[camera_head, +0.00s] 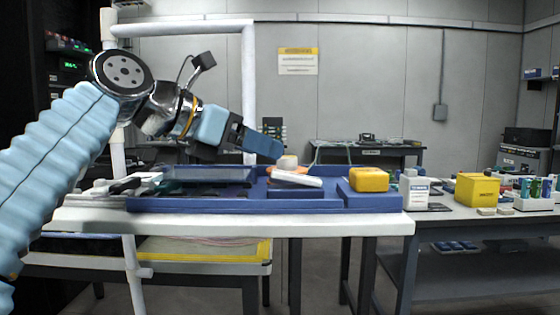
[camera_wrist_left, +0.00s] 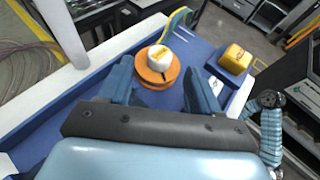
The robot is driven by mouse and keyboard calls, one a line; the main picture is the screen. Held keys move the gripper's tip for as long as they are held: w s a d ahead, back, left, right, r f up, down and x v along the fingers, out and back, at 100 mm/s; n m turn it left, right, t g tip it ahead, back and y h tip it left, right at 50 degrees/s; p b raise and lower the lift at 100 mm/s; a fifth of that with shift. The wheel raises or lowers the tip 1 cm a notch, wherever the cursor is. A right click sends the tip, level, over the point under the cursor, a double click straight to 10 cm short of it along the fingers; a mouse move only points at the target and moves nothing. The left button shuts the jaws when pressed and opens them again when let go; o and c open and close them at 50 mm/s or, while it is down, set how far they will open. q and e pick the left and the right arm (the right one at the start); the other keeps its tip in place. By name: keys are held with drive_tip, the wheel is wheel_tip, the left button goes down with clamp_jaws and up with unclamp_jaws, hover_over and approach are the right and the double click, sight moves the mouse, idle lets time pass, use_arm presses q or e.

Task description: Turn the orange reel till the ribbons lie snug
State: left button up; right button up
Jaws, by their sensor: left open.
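The orange reel (camera_wrist_left: 149,76) with a white hub (camera_wrist_left: 160,58) sits on the blue tray in the left wrist view. In the head view only a sliver of its orange rim (camera_head: 274,172) and its pale hub (camera_head: 288,162) show. Colored ribbons (camera_wrist_left: 180,17) run from behind the reel toward the tray's far side. My left gripper (camera_head: 268,150) is open, just above and left of the reel in the head view. In the left wrist view its two blue fingers stand on either side of the reel; I cannot tell if they touch it.
The blue tray (camera_head: 200,205) lies on a white table (camera_head: 230,224). A yellow block (camera_head: 369,180) stands on its right, a white slab (camera_head: 298,180) lies tilted near the reel. A yellow box (camera_head: 477,190) and small bottles stand on the right-hand bench.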

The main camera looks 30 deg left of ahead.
sight(287, 157)
use_arm(q)
drive_tip(key=x, duration=0.5)
drive_tip(key=shift+w+d, duration=0.15)
drive_tip(key=c, duration=1)
